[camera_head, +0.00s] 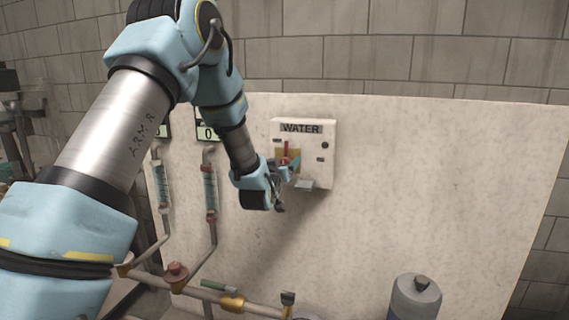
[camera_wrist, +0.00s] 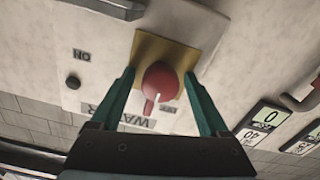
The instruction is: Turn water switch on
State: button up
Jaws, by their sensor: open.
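The water box (camera_head: 318,152) is a white panel marked WATER on the board. The ON label (camera_wrist: 82,55) is at the left there, and another label, partly hidden, is near the switch. My gripper (camera_wrist: 158,76) is open, with one teal finger on each side of the switch and visible gaps between. I cannot tell how deep the fingers reach. In the head view my gripper (camera_head: 287,168) is at the box's left half and partly hides the switch.
Two gauges with tubes (camera_head: 210,185) stand left of the box, near my forearm. Pipes (camera_head: 250,307) run below. A grey cylinder (camera_head: 415,298) stands at lower right. The board right of the box is clear.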

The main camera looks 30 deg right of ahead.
grip_shut()
dwell(0.5)
jog(key=shift+f+b, duration=0.1)
jog(key=shift+b, duration=0.3)
jog(key=m+b, duration=0.2)
jog(key=b, duration=0.1)
jog(key=shift+s+f+m, duration=0.1)
jog(key=shift+f+m, duration=0.1)
jog(key=shift+m, duration=0.2)
jog(key=m+b, duration=0.5)
jog(key=b, duration=0.1)
jog(key=shift+d, duration=0.1)
jog(key=m+b, duration=0.4)
jog(key=m, duration=0.1)
jog(key=shift+s+m+b, duration=0.1)
jog(key=shift+m+b, duration=0.3)
jog(key=m+b, duration=0.2)
jog(key=m, duration=0.2)
jog(key=shift+r+m, duration=0.1)
jog(key=shift+m, duration=0.2)
